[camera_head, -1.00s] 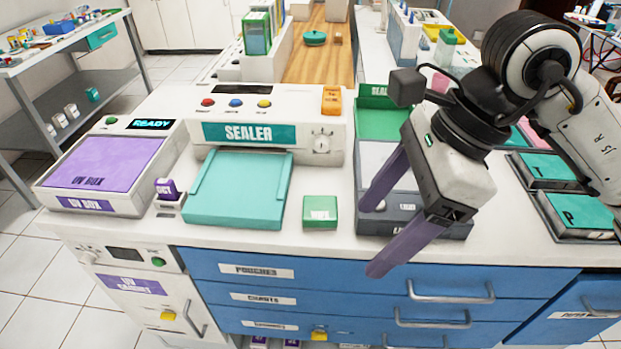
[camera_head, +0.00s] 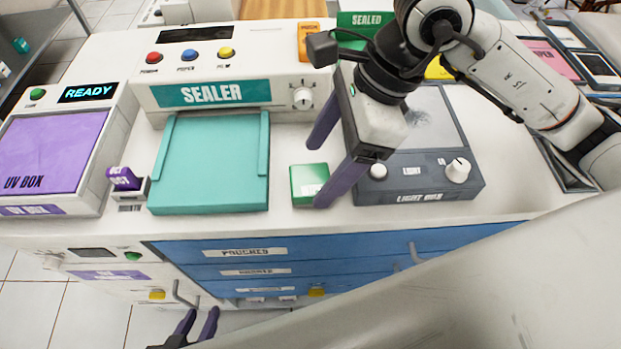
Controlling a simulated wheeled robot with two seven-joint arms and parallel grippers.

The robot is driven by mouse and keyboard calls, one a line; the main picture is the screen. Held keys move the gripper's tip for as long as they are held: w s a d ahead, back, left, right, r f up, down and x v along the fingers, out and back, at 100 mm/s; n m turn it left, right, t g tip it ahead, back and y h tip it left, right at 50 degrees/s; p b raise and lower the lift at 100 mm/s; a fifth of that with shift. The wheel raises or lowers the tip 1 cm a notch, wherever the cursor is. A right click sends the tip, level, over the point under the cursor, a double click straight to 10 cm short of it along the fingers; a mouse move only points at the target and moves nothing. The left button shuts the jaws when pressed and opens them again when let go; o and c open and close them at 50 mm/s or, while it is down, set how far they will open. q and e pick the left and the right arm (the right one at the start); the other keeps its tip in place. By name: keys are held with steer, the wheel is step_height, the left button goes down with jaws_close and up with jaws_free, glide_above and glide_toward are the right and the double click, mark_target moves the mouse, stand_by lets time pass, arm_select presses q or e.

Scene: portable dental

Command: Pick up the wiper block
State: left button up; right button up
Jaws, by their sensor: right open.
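A small green block with a white label (camera_head: 305,181), which I take to be the wiper block, sits on the white counter just right of the teal sealer plate. My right gripper (camera_head: 318,176) is open, its two purple fingers pointing down and left at the block. The nearer finger overlaps the block's right edge in the picture, and the farther finger is above and behind it. I cannot tell whether either touches it. My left gripper (camera_head: 200,318) is low at the bottom, in front of the drawers, its purple fingers apart and empty.
The sealer (camera_head: 215,92) with its teal plate (camera_head: 210,165) is left of the block. The light box (camera_head: 430,185) is close on its right. A purple date block (camera_head: 123,178) and the UV box (camera_head: 55,150) are farther left. A bare counter strip runs along the front.

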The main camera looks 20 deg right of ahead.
mark_target(312, 179)
steer(key=shift+x, duration=1.5)
steer(key=c, duration=1.2)
step_height(312, 179, up, 10)
steer(key=shift+r, duration=0.1)
steer(key=shift+o, duration=1.4)
steer(key=shift+c, duration=0.5)
